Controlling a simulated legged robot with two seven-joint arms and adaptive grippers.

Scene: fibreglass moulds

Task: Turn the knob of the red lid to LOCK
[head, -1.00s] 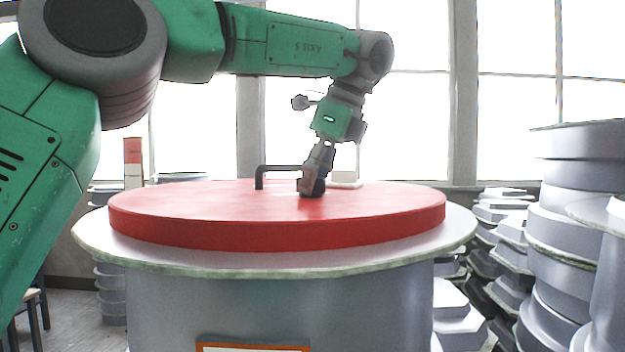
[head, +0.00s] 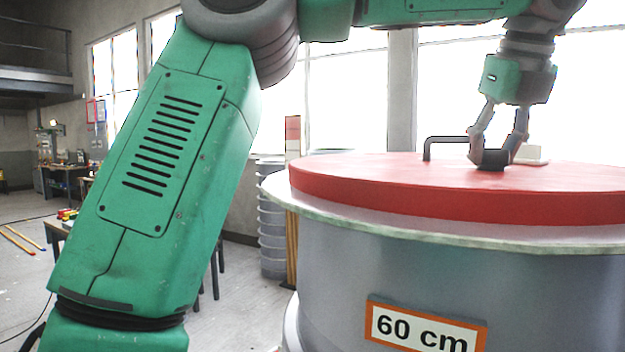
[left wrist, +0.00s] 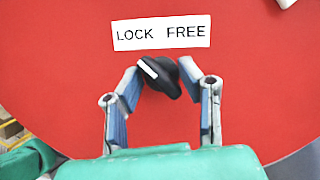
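The red lid (head: 420,190) lies on a grey drum. Its black knob (left wrist: 160,76) stands near the middle, below a white label (left wrist: 161,32) reading LOCK on the left and FREE on the right. The knob's white mark points up and left, toward the LOCK side. My left gripper (head: 493,157) reaches down to the lid with one finger on each side of the knob; it also shows in the left wrist view (left wrist: 160,73). The fingertips are apart and close to the knob; firm contact is unclear. My right gripper is out of view.
A dark bar handle (head: 445,142) rises from the lid left of the knob. A sign (head: 425,327) reading 60 cm is on the drum's front. Stacked grey moulds (head: 273,225) and a red-and-white post (head: 292,135) stand left of the drum.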

